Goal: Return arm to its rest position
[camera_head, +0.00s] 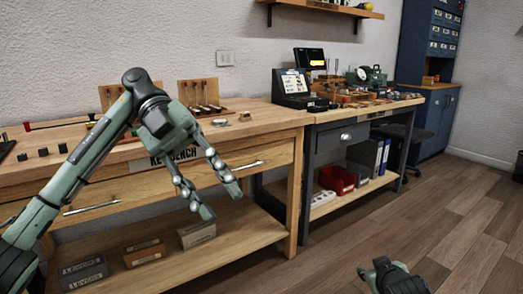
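My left arm comes in from the left in the head view, bends at a raised elbow and reaches down to the right. My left gripper (217,197) hangs in front of the wooden key bench (265,128), its two fingers apart with nothing between them. A small part of my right arm or gripper (392,277) shows at the bottom edge over the floor. Its fingertips are not clearly visible.
The key bench carries tool racks (200,95) and small dark blocks. Labelled boxes (145,252) stand on its lower shelf. A second bench (352,115) holds a screen and parts, with a red bin (336,180) below. The wooden floor (440,220) at right is clear.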

